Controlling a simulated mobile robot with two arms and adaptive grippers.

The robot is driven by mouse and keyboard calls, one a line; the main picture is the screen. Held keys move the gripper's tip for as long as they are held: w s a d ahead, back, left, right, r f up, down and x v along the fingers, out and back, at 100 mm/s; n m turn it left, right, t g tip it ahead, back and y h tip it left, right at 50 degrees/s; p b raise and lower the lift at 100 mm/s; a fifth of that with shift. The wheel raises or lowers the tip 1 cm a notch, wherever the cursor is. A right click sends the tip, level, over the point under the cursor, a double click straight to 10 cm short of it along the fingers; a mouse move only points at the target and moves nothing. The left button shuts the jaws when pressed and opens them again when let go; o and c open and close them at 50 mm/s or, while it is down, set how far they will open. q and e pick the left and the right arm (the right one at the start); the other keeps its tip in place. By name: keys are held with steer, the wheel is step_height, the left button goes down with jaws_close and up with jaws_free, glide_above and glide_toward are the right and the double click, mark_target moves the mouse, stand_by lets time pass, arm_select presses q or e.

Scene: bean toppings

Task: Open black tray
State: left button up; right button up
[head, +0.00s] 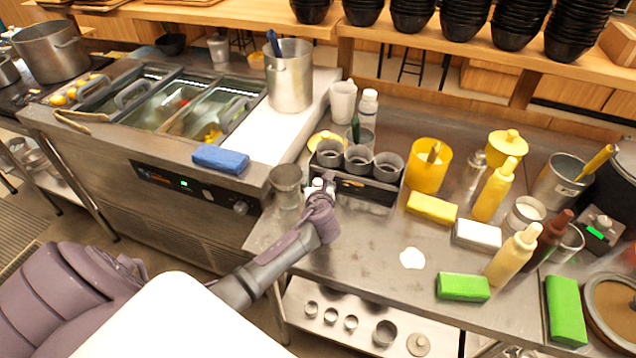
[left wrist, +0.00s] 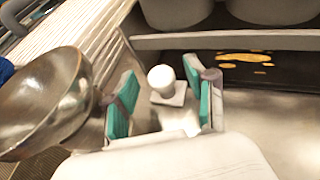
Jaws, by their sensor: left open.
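The black tray (head: 378,192) stands on the steel counter, with three grey cups (head: 358,158) at its back. In the left wrist view its dark floor (left wrist: 198,64) shows at upper right, with yellowish pieces on it. My left gripper (head: 322,188) is at the tray's front left side. In the left wrist view my left gripper (left wrist: 163,98) is open, its green-padded fingers on either side of a white round knob (left wrist: 161,78) on a small square base. I cannot tell whether they touch the knob or what it is fixed to. My right gripper is out of view.
A metal cup (head: 286,186) stands just left of my left gripper; its bowl-like side is close to the fingers in the left wrist view (left wrist: 40,105). A yellow container (head: 428,168) and a yellow block (head: 432,208) are to the right. The counter in front is mostly clear.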

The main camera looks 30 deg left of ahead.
arm_select(q)
steer(key=shift+w+a+f, duration=0.1)
steer(key=shift+w+a, duration=0.05)
steer(key=shift+w, duration=0.05)
jaws_close()
stand_by(0.3)
